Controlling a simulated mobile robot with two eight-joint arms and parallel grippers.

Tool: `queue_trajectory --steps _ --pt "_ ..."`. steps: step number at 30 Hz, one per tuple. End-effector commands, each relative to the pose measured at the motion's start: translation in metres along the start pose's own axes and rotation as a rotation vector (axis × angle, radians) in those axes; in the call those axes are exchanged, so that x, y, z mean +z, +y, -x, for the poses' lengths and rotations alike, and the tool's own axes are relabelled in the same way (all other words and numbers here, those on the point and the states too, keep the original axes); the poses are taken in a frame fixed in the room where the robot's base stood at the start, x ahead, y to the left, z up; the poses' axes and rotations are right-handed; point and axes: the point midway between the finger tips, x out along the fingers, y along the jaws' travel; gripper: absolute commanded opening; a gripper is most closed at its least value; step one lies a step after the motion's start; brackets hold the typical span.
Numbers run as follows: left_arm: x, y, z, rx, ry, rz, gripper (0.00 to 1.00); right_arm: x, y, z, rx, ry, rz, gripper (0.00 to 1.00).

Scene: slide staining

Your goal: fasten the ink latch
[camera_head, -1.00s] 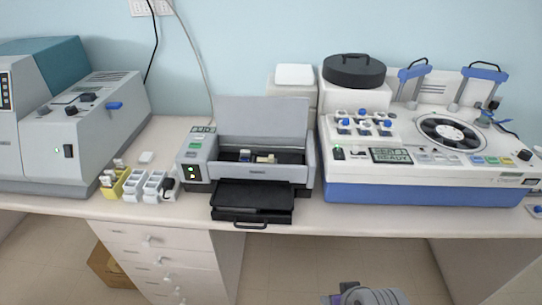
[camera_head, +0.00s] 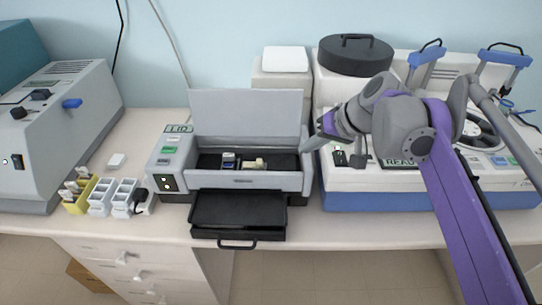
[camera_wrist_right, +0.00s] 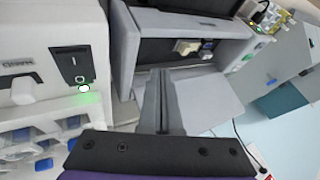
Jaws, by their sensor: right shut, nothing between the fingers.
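The grey printer (camera_head: 245,181) stands open, its lid (camera_head: 245,115) raised and its black tray (camera_head: 238,210) out in front. Inside its dark bay are a small dark blue-and-grey piece (camera_head: 229,160) and a cream piece (camera_head: 254,163). I cannot tell which part is the ink latch or whether it is fastened. My right gripper (camera_head: 311,145) is shut and empty by the printer's right end. In the right wrist view its closed fingers (camera_wrist_right: 162,84) point toward the open printer, with the cream piece (camera_wrist_right: 186,46) and the blue-grey piece (camera_wrist_right: 207,49) beyond. My left gripper is out of view.
A white-and-blue machine (camera_head: 350,196) stands close on the right, under my right arm. Small white racks (camera_head: 113,199) and a yellow rack (camera_head: 79,195) stand left of the printer. A large grey machine (camera_head: 65,130) is at far left.

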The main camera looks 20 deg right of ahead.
Motion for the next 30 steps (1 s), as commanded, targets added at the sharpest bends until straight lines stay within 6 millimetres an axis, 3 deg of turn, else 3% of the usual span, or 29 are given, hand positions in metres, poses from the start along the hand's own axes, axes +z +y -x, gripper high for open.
queue_trajectory --steps 7,11,24,30 --pt "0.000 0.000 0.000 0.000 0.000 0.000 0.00 0.000 0.000 -0.002 0.000 -0.001 0.001 0.00" --pt "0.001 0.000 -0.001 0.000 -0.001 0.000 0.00 0.001 0.000 -0.014 0.000 -0.002 0.003 0.00" --pt "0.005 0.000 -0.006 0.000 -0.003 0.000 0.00 0.001 0.000 -0.103 0.000 -0.002 0.003 0.00" --pt "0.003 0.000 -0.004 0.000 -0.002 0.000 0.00 0.001 -0.027 -0.115 -0.001 -0.001 0.003 0.00"
